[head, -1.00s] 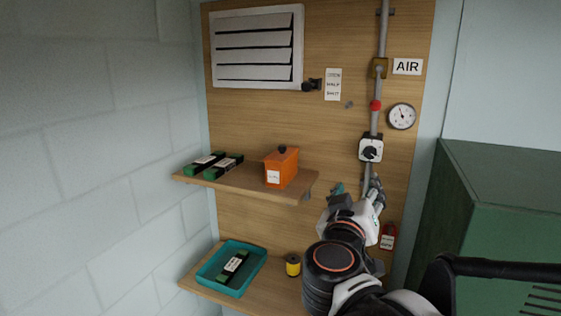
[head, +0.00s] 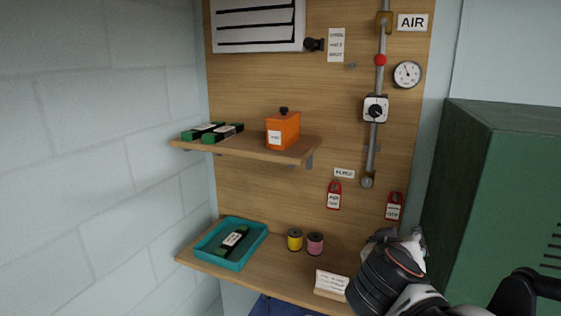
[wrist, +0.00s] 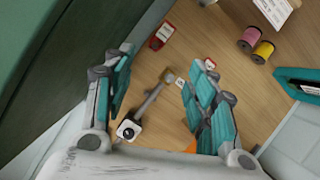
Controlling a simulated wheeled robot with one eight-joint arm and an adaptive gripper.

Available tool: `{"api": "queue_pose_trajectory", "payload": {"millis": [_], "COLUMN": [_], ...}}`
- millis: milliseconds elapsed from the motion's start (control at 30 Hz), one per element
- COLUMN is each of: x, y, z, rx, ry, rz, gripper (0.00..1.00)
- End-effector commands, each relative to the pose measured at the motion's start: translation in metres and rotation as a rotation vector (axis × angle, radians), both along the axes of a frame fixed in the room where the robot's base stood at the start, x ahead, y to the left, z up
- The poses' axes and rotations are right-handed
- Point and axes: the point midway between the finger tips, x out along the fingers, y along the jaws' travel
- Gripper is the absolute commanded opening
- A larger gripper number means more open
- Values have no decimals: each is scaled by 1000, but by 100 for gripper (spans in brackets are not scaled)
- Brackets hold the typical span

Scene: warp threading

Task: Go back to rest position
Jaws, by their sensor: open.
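My gripper (wrist: 158,72) is open in the wrist view, with its two teal-padded fingers spread apart. Nothing is between the pads; the wooden board and lower shelf show beyond them. In the head view my arm (head: 392,275) is folded low at the right, in front of the lower shelf's right end, and the fingers cannot be made out there. The dial box (head: 376,109) on the grey pipe (head: 371,150) stands clear of my arm; it also shows between the fingers in the wrist view (wrist: 129,130).
The upper shelf (head: 250,149) carries an orange box (head: 283,131) and green-black packs. The lower shelf (head: 285,277) holds a teal tray (head: 229,262), yellow spool (head: 295,240), pink spool (head: 315,244) and white card (head: 331,283). A green cabinet (head: 500,190) stands close at right.

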Motion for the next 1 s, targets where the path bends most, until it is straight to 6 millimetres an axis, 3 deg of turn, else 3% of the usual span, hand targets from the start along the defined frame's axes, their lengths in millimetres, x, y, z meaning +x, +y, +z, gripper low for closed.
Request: {"api": "queue_pose_trajectory", "payload": {"millis": [33,100,333,600,800,1000], "x": [-8,-18,-53,-91,-113,-123], "y": [-6,-10,-15,-2,15,26], "z": [-35,-65,-160,-262,-318,-340], "rx": [22,55,171,326,433,490], "ry": [34,84,229,357,409,427], "rz": [-8,-9,8,72,138,182], "gripper": [52,52,52,52,52,52]}}
